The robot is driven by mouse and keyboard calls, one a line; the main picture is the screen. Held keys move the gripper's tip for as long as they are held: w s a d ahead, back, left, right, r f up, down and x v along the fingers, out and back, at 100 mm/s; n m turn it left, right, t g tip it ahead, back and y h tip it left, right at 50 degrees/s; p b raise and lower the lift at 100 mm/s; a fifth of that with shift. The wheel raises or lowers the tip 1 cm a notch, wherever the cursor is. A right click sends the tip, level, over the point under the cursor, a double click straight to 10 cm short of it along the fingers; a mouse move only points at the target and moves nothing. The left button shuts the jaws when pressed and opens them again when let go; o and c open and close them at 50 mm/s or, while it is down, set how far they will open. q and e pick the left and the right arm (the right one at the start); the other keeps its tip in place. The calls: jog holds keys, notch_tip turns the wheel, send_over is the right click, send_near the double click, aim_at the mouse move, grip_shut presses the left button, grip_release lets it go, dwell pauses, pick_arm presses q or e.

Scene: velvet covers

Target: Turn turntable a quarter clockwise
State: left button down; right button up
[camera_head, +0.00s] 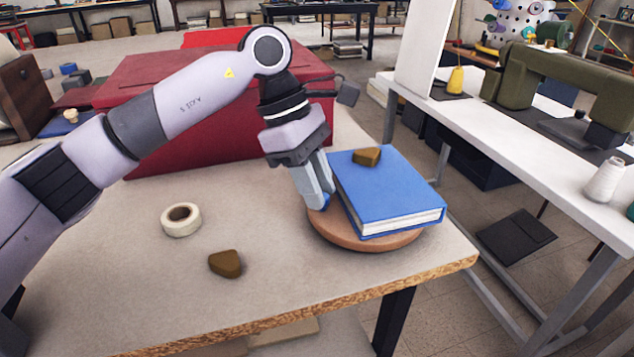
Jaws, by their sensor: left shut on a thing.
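The round wooden turntable (365,238) sits on the near right part of the table. A thick blue book (391,193) lies on it, covering most of its top and set at an angle. My left gripper (319,198) points down at the turntable's left rim, beside the book. My right gripper is not in view.
A tape roll (181,219) and another brown block (226,263) lie on the table (130,270) left of the turntable. A large red box (180,115) stands behind my left arm. The table's front edge is close. A white bench (480,135) with a sewing machine (570,90) stands right.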

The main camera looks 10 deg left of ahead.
pick_arm(q)
jog(key=c, duration=1.2)
grip_release()
jog(key=v, duration=0.7)
jog(key=shift+r, duration=0.1)
